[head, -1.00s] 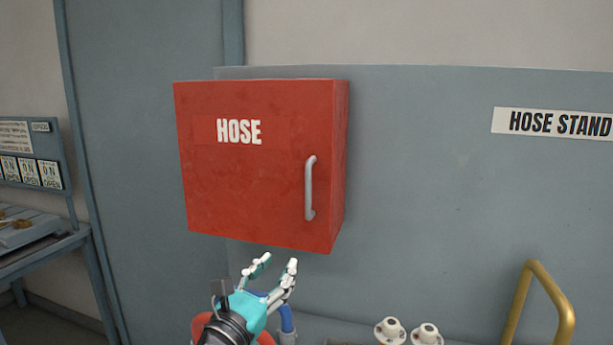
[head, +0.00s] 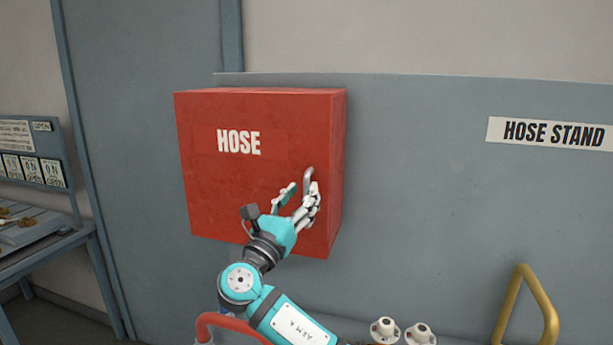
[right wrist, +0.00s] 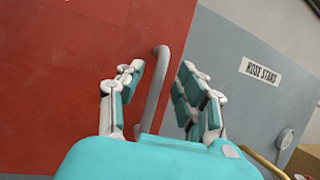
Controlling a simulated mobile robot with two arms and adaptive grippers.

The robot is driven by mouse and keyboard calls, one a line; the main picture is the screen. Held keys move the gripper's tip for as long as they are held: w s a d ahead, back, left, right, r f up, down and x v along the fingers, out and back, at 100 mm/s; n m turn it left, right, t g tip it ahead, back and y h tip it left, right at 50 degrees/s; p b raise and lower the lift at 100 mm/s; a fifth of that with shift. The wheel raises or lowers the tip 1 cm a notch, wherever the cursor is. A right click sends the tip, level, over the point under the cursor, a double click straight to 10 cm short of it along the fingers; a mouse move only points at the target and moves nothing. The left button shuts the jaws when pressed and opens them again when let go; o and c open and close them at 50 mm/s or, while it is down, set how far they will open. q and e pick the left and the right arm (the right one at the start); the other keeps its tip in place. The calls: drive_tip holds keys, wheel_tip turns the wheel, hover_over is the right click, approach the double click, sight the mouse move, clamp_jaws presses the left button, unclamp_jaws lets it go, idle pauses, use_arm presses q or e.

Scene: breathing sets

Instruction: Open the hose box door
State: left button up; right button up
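The red hose box (head: 230,180) hangs on the grey panel, with its door closed and the word HOSE on the front. Its grey vertical handle (head: 308,180) is near the door's right edge; the lower part is hidden behind my gripper in the head view. My right gripper (head: 298,193) is open in front of the handle. In the right wrist view the handle (right wrist: 155,90) lies between the spread fingers of the right gripper (right wrist: 158,88), nearer the left finger. I cannot tell whether any finger touches it. My left gripper is not in view.
A grey panel (head: 420,180) with a HOSE STAND sign (head: 550,133) spans the right. A yellow bent rail (head: 535,300) and white round fittings (head: 400,331) stand low at the right. A grey table (head: 35,245) is at the left.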

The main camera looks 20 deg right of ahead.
sight(305, 189)
drive_tip(key=shift+p+x, duration=0.4)
drive_tip(key=shift+x, duration=1.15)
clamp_jaws()
drive_tip(key=shift+f, duration=0.1)
